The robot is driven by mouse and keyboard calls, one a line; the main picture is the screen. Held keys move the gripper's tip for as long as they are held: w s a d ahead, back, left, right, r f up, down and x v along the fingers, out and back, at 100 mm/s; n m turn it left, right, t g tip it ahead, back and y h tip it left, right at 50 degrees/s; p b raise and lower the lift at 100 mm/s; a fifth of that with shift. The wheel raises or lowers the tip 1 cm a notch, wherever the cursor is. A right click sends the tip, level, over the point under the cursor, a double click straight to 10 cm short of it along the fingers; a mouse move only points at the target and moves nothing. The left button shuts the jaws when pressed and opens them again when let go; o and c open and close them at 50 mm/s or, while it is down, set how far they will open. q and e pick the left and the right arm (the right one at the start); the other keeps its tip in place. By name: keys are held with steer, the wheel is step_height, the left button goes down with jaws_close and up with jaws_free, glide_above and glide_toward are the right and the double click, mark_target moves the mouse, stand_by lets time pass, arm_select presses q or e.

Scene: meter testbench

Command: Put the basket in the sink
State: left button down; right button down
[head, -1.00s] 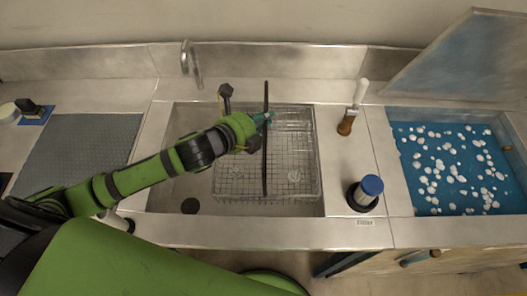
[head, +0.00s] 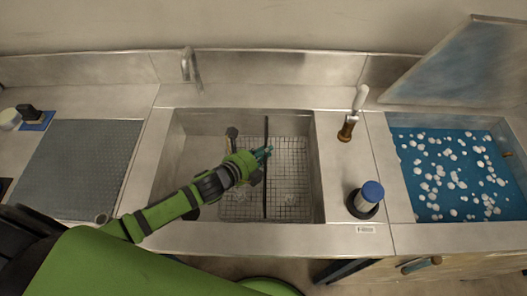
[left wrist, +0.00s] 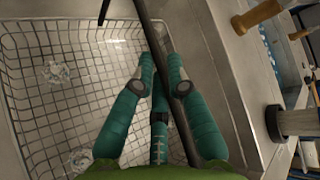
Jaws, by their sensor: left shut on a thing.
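The wire basket (head: 288,185) is inside the steel sink (head: 190,135), toward its right side, with its rim below the counter level. A dark handle bar (head: 266,198) runs across the basket's top. My left gripper (head: 266,152) is shut on this handle bar, near its middle. In the left wrist view, the teal fingers (left wrist: 159,72) close at the bar, with the basket's mesh (left wrist: 60,100) below and to the left. I cannot tell whether the basket touches the sink floor. My right gripper is not in view.
The faucet (head: 190,68) stands behind the sink. A wooden-handled tool (head: 348,127) and a blue-capped container (head: 367,197) stand on the counter to the right. A blue bin with white pieces (head: 450,170) lies farther right. A grey mat (head: 75,160) lies left.

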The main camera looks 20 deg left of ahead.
arm_select(q)
steer(key=c, duration=1.2)
jaws_free()
steer(key=shift+c, duration=0.2)
steer(key=shift+s+a, duration=0.1)
steer(key=shift+s, duration=0.05)
steer(key=b+v, duration=0.1)
steer(key=v, duration=1)
steer(key=shift+s+r+b, duration=0.25)
steer(key=shift+s+b, duration=0.05)
steer(key=shift+a, duration=0.15)
